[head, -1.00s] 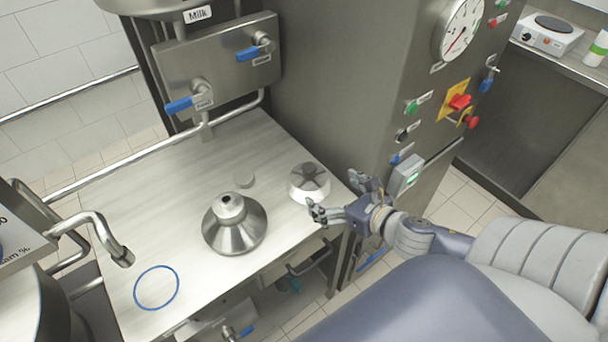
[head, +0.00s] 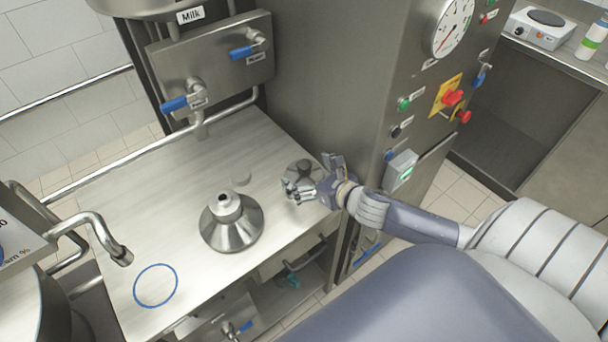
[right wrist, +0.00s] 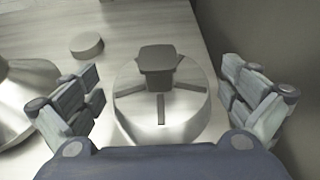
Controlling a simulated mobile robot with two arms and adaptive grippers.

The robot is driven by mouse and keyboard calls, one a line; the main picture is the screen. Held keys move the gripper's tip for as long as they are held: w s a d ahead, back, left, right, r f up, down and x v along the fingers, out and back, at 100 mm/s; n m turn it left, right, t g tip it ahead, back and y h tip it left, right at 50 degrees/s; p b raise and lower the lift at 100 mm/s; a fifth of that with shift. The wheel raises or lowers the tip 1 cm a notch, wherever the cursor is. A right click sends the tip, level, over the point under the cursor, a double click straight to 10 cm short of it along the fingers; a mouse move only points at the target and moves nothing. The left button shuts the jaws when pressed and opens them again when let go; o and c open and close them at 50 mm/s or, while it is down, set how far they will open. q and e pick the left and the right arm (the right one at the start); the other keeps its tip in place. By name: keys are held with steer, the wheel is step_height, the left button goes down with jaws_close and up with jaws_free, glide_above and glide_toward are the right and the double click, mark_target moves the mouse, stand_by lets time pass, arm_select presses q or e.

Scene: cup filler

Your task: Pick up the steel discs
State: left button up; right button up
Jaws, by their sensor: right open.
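A round steel piece with dark slots and a dark square knob (head: 301,167) stands on the right end of the steel table. It also shows in the right wrist view (right wrist: 190,117), centred between my fingers. My right gripper (head: 311,180) is open, with a finger on either side of this piece and a visible gap to each; it partly hides the piece in the head view. A small flat steel disc (head: 240,181) lies on the table to its left, and in the right wrist view (right wrist: 87,45) at the upper left. My left gripper is not in view.
A steel cone with a short neck (head: 232,228) stands left of the slotted piece. A blue ring mark (head: 156,286) is on the bare front-left tabletop (head: 110,215). A tall steel cabinet (head: 330,80) rises behind, with a control box (head: 401,170) near my right arm.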

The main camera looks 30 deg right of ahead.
steer(key=shift+w+f, duration=0.3)
steer(key=shift+w, duration=0.3)
steer(key=c, duration=1.3)
steer(key=shift+r, duration=0.15)
steer(key=shift+c, duration=1.2)
steer(key=shift+r, duration=0.15)
